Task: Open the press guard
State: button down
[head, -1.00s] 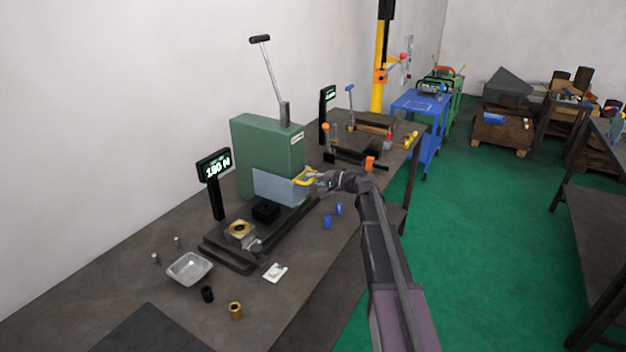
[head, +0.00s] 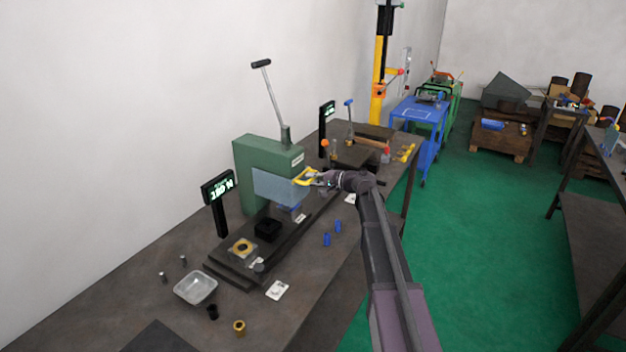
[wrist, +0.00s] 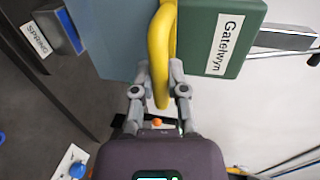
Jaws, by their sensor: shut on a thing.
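The green press (head: 268,150) stands on the bench against the wall; in the wrist view its green body (wrist: 205,50) carries a "Gatelwyn" label. The press guard is a blue-grey panel (head: 275,187) at the press front, raised clear above the press base; it also fills the upper left part of the wrist view (wrist: 118,40). Its yellow handle (head: 304,178) is on the right side of the panel. My gripper (head: 318,177) is shut on this handle (wrist: 160,45), with one finger on each side in the wrist view.
Under the guard are a black block (head: 267,229) and a brass-coloured ring part (head: 242,247) on the press base. A lit display (head: 218,188) stands at left. A metal tray (head: 196,288) and blue pieces (head: 327,240) lie on the bench. A lever (head: 270,95) rises above the press.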

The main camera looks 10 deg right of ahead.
jog(key=shift+r+p, duration=0.5)
jog(key=shift+r, duration=0.35)
jog(key=c, duration=0.6)
grip_release()
jog(key=shift+f, duration=0.1)
jog(key=shift+c, duration=0.2)
jog(key=shift+f, duration=0.1)
